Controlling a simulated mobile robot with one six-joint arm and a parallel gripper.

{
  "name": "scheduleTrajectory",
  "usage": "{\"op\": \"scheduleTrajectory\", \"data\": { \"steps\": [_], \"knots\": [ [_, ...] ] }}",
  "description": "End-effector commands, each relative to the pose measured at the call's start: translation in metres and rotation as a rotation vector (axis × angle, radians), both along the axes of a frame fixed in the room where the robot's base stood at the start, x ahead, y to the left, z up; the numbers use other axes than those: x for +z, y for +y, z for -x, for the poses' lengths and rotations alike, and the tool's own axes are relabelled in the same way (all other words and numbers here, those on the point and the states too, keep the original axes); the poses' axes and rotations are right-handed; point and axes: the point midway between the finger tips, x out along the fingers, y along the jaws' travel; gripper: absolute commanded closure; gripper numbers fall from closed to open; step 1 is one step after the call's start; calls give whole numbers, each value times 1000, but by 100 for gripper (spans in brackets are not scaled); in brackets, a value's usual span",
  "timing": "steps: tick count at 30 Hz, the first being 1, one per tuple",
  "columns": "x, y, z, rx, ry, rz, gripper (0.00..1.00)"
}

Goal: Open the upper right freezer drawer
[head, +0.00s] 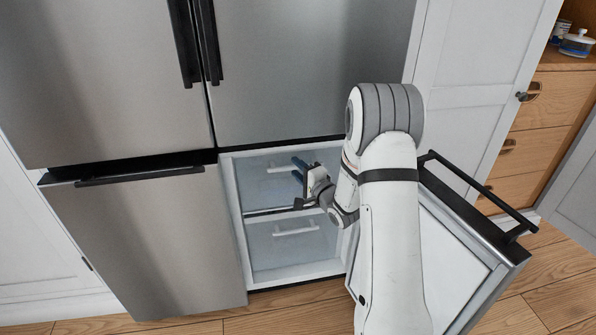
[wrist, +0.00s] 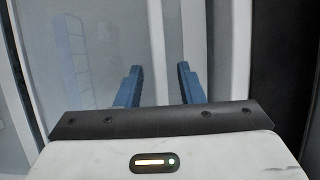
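The upper right freezer drawer (head: 256,188) is a pale, translucent front inside the open right freezer compartment, and it looks closed. Its white handle (head: 279,168) is partly hidden by my gripper. My gripper (head: 297,168) has blue fingers and is in front of this drawer, at the right end of the handle. In the wrist view, the gripper (wrist: 158,78) is open with its fingers apart. A white upright bar, seemingly the handle (wrist: 157,45), shows in line with the gap between them. I cannot tell whether a finger touches it.
The freezer door (head: 436,255) stands open at the right, with a black bar handle (head: 480,190), close beside my arm. A lower drawer (head: 275,255) with a white handle (head: 296,230) is below. The left freezer door (head: 150,240) is shut. Wooden floor (head: 300,300) lies in front.

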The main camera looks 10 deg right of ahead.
Motion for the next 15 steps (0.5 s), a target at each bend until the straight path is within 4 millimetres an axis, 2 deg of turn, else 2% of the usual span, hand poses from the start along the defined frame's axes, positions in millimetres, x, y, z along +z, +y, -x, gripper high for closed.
{"op": "scheduleTrajectory", "data": {
  "steps": [2,15],
  "knots": [
    [0,0,0,0,0,0,66],
    [0,1,0,2,0,1,100]
  ]
}}
